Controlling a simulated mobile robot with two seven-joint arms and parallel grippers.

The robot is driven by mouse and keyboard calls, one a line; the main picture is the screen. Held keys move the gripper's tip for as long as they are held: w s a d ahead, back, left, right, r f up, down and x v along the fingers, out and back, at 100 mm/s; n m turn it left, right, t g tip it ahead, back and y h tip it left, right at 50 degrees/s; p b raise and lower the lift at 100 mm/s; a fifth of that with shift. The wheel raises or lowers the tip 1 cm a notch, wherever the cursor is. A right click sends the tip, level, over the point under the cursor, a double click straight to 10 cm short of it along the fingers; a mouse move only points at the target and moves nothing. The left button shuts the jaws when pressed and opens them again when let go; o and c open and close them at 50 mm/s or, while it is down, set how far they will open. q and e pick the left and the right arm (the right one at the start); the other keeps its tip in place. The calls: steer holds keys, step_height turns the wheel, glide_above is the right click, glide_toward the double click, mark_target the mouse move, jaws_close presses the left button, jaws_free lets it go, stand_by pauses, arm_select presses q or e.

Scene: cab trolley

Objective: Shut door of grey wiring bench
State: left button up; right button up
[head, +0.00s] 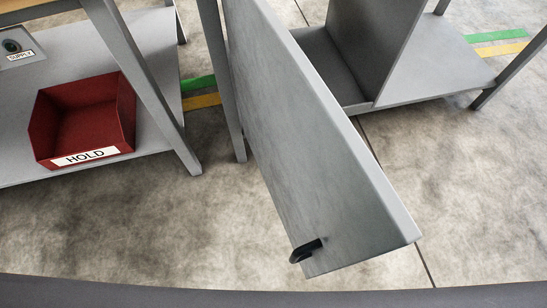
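The grey door (310,145) stands wide open and juts toward me across the middle of the head view. A black handle (306,251) sits on its left-hand face near the lower free end. Behind and to the right of the door is the grey wiring bench (430,80), with an open lower compartment (328,62), an upright panel and a bottom shelf. The top of the bench is out of the frame. Neither of my grippers is in view, and nothing touches the door or its handle.
At the left, another grey bench's lower shelf (160,75) carries a red bin (85,118) labelled HOLD and a grey box marked SUPPLY (18,48). Green and yellow floor stripes run behind. The concrete floor (140,235) is clear left of the door.

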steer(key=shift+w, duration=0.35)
